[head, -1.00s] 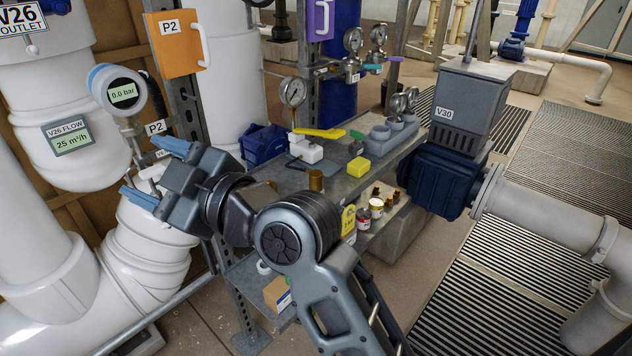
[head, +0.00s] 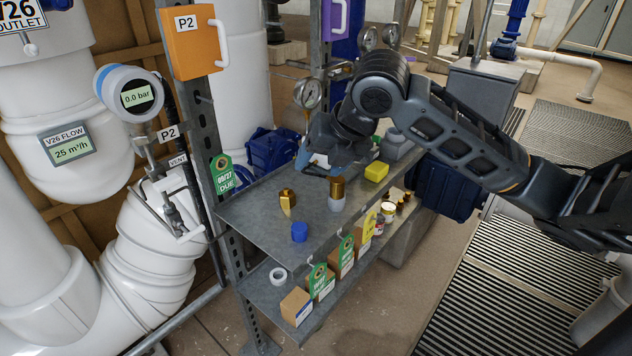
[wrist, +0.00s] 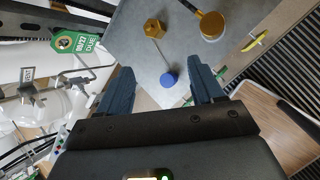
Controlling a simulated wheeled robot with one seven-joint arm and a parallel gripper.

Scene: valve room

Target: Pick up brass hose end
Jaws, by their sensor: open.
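A brass fitting with a hex part (head: 287,203) stands on the grey metal shelf top (head: 262,200); it shows in the wrist view (wrist: 155,27) near the top. A brass cylinder on a grey base (head: 337,188) stands to its right, also in the wrist view (wrist: 211,25). I cannot tell for sure which is the brass hose end; the hex piece looks the likelier. My gripper (head: 312,162) is above the shelf, behind these pieces in the head view.
A blue cap (head: 299,232) stands by the shelf's front edge. Green tags (head: 318,281) and small boxes (head: 296,306) are lower down. A shelf post (head: 205,130) and white pipes (head: 140,240) border the left.

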